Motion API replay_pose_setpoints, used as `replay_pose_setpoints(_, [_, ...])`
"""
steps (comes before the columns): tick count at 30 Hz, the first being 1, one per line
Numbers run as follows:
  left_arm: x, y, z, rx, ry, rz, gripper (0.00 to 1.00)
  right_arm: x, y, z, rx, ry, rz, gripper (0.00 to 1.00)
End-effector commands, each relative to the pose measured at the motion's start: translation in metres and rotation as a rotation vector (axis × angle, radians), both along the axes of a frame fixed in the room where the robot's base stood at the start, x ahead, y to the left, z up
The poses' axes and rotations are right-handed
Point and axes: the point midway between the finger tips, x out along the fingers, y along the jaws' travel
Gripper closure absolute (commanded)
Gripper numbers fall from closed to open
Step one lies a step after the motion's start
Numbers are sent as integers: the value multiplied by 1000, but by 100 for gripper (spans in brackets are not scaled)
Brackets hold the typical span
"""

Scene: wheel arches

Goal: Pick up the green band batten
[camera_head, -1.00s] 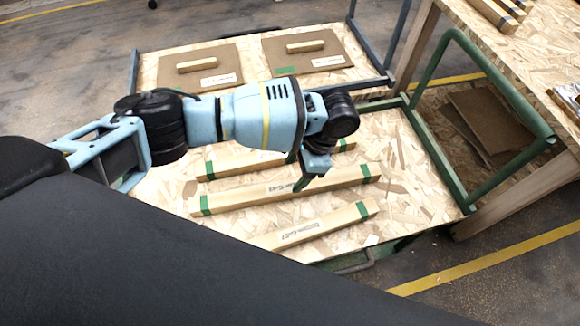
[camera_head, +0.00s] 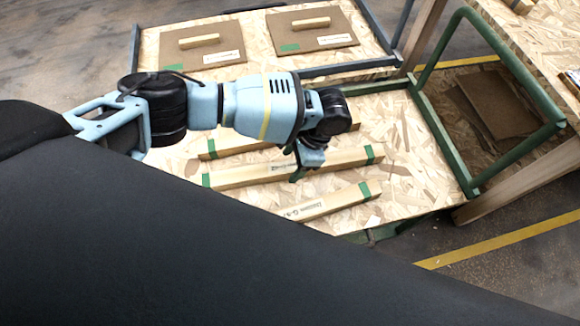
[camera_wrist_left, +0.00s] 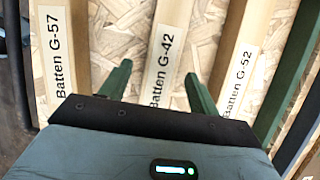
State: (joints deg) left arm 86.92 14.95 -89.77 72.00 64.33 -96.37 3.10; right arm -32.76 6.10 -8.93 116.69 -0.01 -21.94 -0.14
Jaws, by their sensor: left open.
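Three pale wooden battens with green end bands lie on the chipboard deck of the green cart: a back one (camera_head: 240,146), a middle one (camera_head: 238,176) and a front one (camera_head: 325,205). My left gripper (camera_head: 297,175) is open over the middle batten and hides part of it. In the left wrist view, the open fingers (camera_wrist_left: 158,82) stand either side of the batten labelled G-42 (camera_wrist_left: 173,25), with no grip on it. Batten G-57 (camera_wrist_left: 53,25) is to the left and batten G-52 (camera_wrist_left: 240,40) to the right. My right gripper is out of view.
The cart's green tube handle (camera_head: 515,70) rises at the right, beside a wooden table (camera_head: 535,45). Behind is another deck with two brown boards (camera_head: 205,58), each bearing a short wooden bar. Bare deck (camera_head: 400,160) lies right of the battens.

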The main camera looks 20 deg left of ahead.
Motion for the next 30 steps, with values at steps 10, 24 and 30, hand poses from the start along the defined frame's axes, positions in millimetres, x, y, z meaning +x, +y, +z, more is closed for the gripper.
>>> replay_pose_setpoints(10, [-4, 7, -19, 0, 0, 1, 38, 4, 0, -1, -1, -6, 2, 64])
replay_pose_setpoints(24, [-4, 7, -19, 0, 0, 1, 85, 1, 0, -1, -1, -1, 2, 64])
replay_pose_setpoints(30, [-4, 7, -18, -1, -1, 1, 86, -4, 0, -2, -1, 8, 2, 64])
